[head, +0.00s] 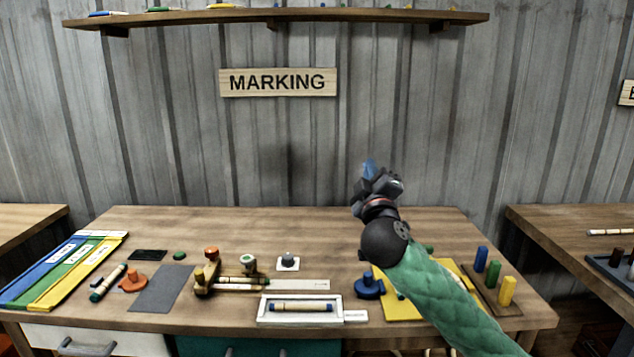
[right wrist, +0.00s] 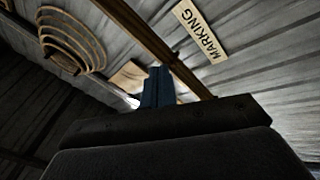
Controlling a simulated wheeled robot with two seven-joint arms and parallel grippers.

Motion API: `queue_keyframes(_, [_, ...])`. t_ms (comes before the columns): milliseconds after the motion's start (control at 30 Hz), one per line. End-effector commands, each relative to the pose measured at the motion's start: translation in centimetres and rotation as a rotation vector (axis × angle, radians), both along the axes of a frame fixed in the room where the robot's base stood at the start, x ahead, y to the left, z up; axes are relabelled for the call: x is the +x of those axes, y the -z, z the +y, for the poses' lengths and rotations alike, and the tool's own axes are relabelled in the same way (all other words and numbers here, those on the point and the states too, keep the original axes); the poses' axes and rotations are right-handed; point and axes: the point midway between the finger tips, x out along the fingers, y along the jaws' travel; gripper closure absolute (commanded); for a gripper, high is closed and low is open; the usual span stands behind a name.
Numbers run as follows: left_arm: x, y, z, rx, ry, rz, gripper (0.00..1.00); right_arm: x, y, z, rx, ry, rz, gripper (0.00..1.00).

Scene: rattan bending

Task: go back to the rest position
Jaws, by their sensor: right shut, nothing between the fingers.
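My right gripper (head: 369,168) is raised above the far part of the workbench (head: 330,221), in front of the wall. Its blue fingertips point up, and my green-sleeved arm comes in from the lower right. The gripper is shut and empty. In the right wrist view its blue fingers (right wrist: 157,88) stand together against the wall and a shelf edge. It touches nothing on the bench. My left gripper shows in neither view.
The bench holds a wooden jig (head: 215,280), a white tray (head: 262,315) with a rattan piece, a yellow mat (head: 400,310) partly behind my arm, and coloured pegs (head: 494,272). A shelf (head: 280,15) runs along the wall above. Other tables stand left and right.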

Motion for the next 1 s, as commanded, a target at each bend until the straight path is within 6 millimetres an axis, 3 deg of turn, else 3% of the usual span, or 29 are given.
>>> queue_keyframes(33, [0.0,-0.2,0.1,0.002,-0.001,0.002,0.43,-0.4,2.4,-0.7,0.08,0.011,0.095,1.0])
queue_keyframes(200, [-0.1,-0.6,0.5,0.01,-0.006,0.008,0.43,-2.3,10.4,-2.4,0.287,0.048,0.396,1.0])
queue_keyframes(500, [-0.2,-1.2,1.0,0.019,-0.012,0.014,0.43,-8.4,22.8,-2.9,0.495,0.077,0.81,1.0])
queue_keyframes(700, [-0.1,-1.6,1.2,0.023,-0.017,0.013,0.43,-13.2,29.1,-2.6,0.584,0.073,1.012,1.0])
queue_keyframes(1000, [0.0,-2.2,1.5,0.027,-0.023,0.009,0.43,-20.1,36.7,-2.2,0.707,0.058,1.212,1.0])
